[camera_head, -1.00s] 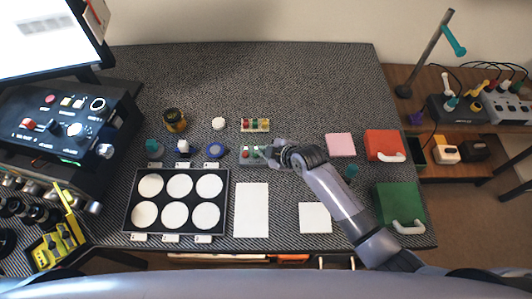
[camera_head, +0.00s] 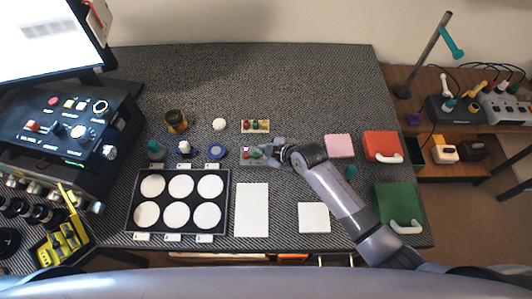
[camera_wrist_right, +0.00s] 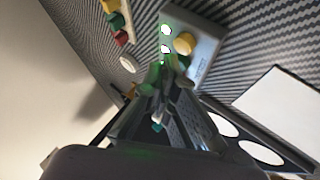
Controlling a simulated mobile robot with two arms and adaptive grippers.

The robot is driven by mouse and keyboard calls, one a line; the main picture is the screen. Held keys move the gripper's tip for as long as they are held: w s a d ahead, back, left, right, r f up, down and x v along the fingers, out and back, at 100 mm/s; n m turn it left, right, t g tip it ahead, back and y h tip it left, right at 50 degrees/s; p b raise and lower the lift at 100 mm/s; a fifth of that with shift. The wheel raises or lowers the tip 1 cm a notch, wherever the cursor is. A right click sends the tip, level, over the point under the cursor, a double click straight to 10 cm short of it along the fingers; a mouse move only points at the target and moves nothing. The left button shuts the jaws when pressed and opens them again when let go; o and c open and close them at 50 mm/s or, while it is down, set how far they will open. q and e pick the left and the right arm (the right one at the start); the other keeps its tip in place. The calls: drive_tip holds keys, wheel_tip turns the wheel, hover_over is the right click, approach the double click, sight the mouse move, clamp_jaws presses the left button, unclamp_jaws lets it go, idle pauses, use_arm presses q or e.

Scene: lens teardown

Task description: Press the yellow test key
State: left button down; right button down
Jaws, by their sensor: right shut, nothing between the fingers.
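The grey key box (camera_head: 247,163) lies on the dark mat near its middle, with a red key (camera_head: 246,157) and a green key (camera_head: 255,155) showing at its left part. My right gripper (camera_head: 273,150) is shut and empty at the right part of the box, covering some of it. In the right wrist view the yellow key (camera_wrist_right: 184,43) shows on the grey box (camera_wrist_right: 207,50). The closed fingertips (camera_wrist_right: 165,72) are close beside the yellow key in the picture; whether they touch anything is unclear. Bright green-white spots show near the tips. My left gripper is out of view.
A small block with coloured pegs (camera_head: 255,126) lies behind the box. A black tray with white discs (camera_head: 130,212) and a white sheet (camera_head: 252,210) lie in front. Pink (camera_head: 339,146), red (camera_head: 382,141) and green (camera_head: 398,205) items lie right. The back mat is clear.

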drive_tip(key=shift+r, duration=0.15)
wheel_tip(320, 180, up, 5)
drive_tip(key=p, duration=0.5)
drive_tip(key=shift+f, duration=0.2)
idle(0.5)
